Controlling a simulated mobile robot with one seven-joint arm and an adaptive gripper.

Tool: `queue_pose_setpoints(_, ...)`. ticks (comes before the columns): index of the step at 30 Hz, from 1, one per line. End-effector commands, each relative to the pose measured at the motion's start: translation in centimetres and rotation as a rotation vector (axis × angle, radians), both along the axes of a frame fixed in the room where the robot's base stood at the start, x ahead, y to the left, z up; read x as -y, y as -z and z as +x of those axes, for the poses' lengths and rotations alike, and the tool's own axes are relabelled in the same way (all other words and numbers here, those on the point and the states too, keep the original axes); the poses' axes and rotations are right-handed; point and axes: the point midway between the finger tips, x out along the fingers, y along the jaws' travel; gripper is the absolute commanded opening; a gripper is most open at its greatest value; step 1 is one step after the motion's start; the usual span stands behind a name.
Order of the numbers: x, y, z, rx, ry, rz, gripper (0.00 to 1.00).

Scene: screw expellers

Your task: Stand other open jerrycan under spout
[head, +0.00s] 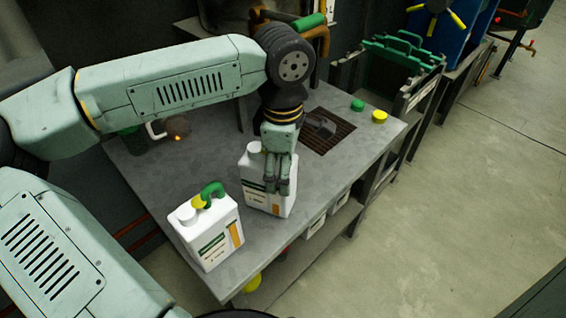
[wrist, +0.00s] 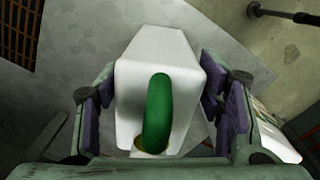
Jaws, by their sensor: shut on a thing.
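One white jerrycan (head: 254,192) with a green and orange label stands at or just above the grey table. My gripper (head: 278,188) comes down over its top and is shut on it. In the wrist view the same jerrycan (wrist: 190,70), with a green handle (wrist: 157,112), lies between the purple finger pads. A second white jerrycan (head: 208,243), with a green handle and a yellow part on top, stands at the front left. A dark grey piece (head: 320,124) sits over a brown grate; I cannot tell whether it is the spout.
The grate (head: 332,143) is set in the table (head: 385,136), behind and right of the held jerrycan. A green cap (head: 358,104) and a yellow cap (head: 379,117) lie right of it. A green-topped rack (head: 400,50) stands behind. The table's left middle is mostly clear.

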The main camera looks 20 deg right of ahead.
Motion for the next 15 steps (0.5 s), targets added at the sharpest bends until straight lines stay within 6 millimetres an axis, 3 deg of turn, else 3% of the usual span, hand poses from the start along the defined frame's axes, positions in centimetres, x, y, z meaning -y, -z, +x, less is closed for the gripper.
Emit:
queue_pose_setpoints(10, 0.04, 0.41, 0.03, 0.002, -0.001, -0.002, 0.00)
queue_pose_setpoints(11, 0.03, 0.42, 0.01, 0.001, -0.001, -0.001, 0.62)
queue_pose_setpoints(15, 0.02, 0.29, 0.01, 0.001, -0.001, -0.001, 0.71)
